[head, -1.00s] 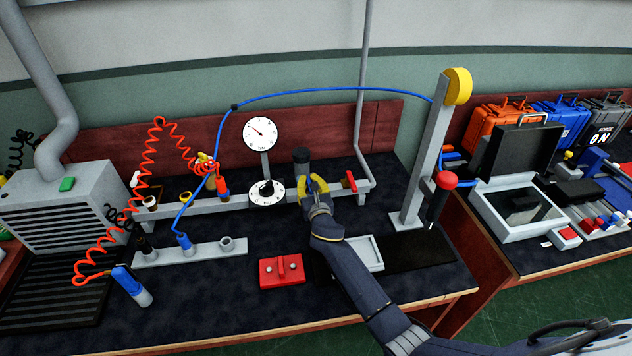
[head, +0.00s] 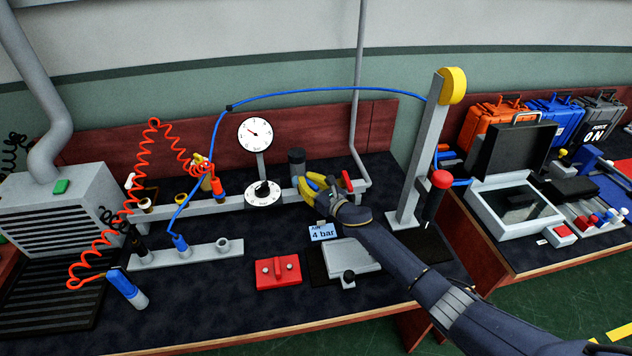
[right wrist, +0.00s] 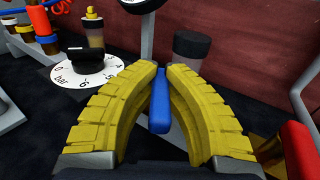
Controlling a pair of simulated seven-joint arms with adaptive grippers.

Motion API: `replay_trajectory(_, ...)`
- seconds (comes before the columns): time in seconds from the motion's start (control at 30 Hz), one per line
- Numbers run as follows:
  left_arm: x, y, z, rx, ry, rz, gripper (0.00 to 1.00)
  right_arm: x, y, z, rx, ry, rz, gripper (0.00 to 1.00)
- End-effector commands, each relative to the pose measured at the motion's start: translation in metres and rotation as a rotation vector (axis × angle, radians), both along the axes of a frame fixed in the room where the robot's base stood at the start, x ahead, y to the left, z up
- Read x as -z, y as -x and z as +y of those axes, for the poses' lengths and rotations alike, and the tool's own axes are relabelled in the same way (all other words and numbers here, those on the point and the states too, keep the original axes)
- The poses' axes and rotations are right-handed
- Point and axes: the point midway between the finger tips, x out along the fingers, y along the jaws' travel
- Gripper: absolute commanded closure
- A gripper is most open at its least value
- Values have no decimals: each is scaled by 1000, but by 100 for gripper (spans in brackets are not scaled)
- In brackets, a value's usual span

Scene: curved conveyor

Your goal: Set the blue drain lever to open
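The blue drain lever (right wrist: 160,103) shows in the right wrist view as a short blue bar between the yellow fingers of my right gripper (right wrist: 159,70). The fingertips close in on both sides of its far end and appear to touch it. In the head view my right gripper (head: 308,188) is at the grey pipe rail, just below and right of the dark-capped grey cylinder (head: 297,162), and it hides the lever. My left gripper is not in view.
A red-handled valve (head: 347,181) is close to the right of my gripper. The dial gauge (head: 255,134) and round bar scale (head: 264,193) stand to the left. A "4 bar" card (head: 323,232), grey tray (head: 352,257) and red block (head: 278,271) lie in front.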

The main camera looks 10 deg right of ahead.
Motion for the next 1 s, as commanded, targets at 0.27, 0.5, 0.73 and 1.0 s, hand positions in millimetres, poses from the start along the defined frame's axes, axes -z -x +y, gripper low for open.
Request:
replay_trajectory(0.27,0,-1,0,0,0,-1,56,-7,-4,11,-34,-4,-9,100)
replay_trajectory(0.5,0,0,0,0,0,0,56,-8,-4,11,-35,-4,-10,100)
replay_trajectory(0.73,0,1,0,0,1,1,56,-6,-3,11,-35,-3,-9,75)
replay_trajectory(1.0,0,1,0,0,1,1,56,-3,-2,11,-34,-2,-5,62)
